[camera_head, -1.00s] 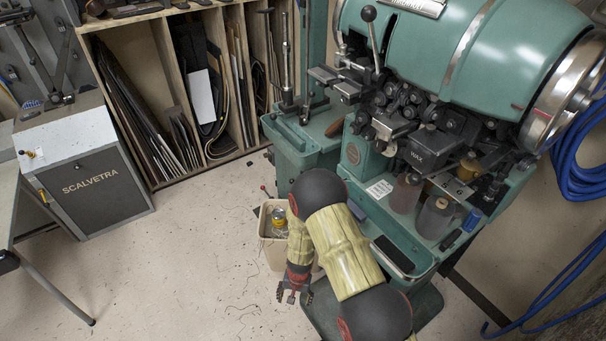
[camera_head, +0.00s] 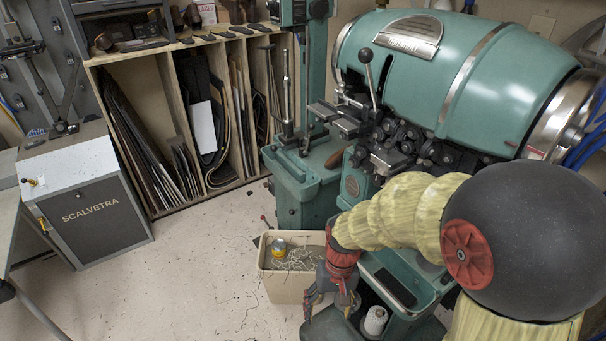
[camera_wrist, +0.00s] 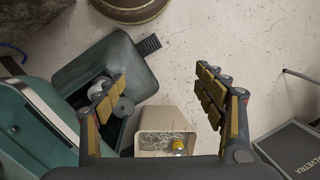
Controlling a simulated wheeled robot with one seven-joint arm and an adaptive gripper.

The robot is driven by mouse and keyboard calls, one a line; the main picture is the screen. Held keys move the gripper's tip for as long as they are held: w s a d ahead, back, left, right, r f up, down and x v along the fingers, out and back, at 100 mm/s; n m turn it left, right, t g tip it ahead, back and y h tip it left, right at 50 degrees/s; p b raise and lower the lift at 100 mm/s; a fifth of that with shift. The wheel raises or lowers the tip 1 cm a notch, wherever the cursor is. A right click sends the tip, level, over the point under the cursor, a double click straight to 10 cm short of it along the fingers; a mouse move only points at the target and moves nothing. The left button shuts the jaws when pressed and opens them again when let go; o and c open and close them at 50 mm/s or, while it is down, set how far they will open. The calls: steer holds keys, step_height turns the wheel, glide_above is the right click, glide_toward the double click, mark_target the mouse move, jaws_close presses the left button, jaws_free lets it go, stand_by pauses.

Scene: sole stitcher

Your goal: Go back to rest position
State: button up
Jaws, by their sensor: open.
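My gripper (camera_head: 329,303) hangs low in front of the green sole stitcher (camera_head: 440,60), at the right end of the beige bin (camera_head: 285,285). In the wrist view my gripper (camera_wrist: 163,78) is open, its two padded fingers wide apart with nothing between the tips. The bin (camera_wrist: 152,118) shows below and between the fingers in that view. My arm covers the lower right part of the stitcher.
A grey SCALVETRA cabinet (camera_head: 95,205) and a wooden rack (camera_head: 160,205) of upright sheets stand at the left and back. A white spool (camera_head: 375,320) sits low by the stitcher's base. The pale floor (camera_head: 190,270) left of the bin is clear.

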steer(key=s+d+r+t, duration=0.2)
steer(key=s+d+r, duration=0.1)
steer(key=r, duration=0.5)
steer(key=s+d+r+t+p, duration=0.1)
steer(key=s+d+r+t, duration=0.2)
steer(key=r, duration=0.6)
steer(key=s+d+r+m+t+h+p, duration=0.1)
steer(key=s+d+r+t, duration=0.1)
steer(key=s+d+r, duration=0.3)
step_height(320, 180, up, 4)
steer(key=shift+d+f, duration=0.1)
steer(key=shift+d, duration=0.6)
